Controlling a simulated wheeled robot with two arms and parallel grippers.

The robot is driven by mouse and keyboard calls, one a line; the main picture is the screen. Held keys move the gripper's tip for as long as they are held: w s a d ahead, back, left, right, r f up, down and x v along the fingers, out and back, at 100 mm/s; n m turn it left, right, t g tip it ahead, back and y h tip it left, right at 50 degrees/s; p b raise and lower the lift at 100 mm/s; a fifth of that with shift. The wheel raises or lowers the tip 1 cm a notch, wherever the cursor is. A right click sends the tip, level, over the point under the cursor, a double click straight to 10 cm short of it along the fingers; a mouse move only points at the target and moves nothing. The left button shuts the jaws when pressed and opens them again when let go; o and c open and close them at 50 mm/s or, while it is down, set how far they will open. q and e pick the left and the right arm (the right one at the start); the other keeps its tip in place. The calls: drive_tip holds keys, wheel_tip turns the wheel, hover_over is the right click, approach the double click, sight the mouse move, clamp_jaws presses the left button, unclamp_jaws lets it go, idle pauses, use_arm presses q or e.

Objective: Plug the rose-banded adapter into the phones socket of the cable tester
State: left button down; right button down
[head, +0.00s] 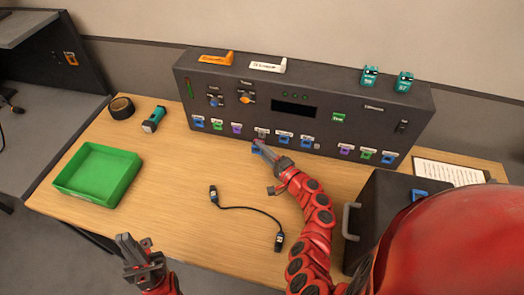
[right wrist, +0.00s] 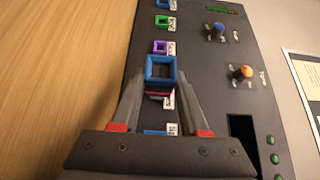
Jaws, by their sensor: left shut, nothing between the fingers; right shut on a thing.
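The cable tester (head: 300,118) is a long dark panel at the back of the table, with a row of small coloured sockets along its lower front. My right gripper (head: 263,151) is at the panel's lower front, left of its middle. It is shut on a blue-ended adapter (head: 256,149). In the right wrist view the adapter (right wrist: 160,70) sits between the fingertips, with a thin rose band behind its blue square end. I cannot tell whether it touches the panel. The socket labels are too small to read, so I cannot pick out phones. My left gripper (head: 143,260) is shut and empty at the front left.
A green tray (head: 98,174), a dark ring (head: 121,107) and a teal torch-like item (head: 154,119) are on the left. A black cable (head: 250,208) lies mid-table. A dark box with a handle (head: 380,215) stands on the right, near a printed sheet (head: 450,173).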

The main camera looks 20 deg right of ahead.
drive_tip(key=shift+w+d+b, duration=0.55)
drive_tip(key=shift+w+b, duration=0.3)
drive_tip(key=shift+b, duration=0.45)
idle(1.2)
drive_tip(key=shift+d+r, duration=0.1)
drive_tip(key=shift+r, duration=0.1)
idle(0.5)
drive_tip(key=c, duration=0.7)
unclamp_jaws()
drive_tip(key=shift+w, duration=0.1)
drive_tip(key=o, duration=0.4)
drive_tip(key=shift+w+f, duration=0.1)
drive_tip(key=shift+f, duration=0.1)
drive_tip(key=shift+c, duration=0.2)
drive_tip(key=b+v, duration=0.2)
drive_tip(key=v, duration=0.5)
drive_tip(key=shift+s+d, duration=0.1)
drive_tip(key=shift+s, duration=0.25)
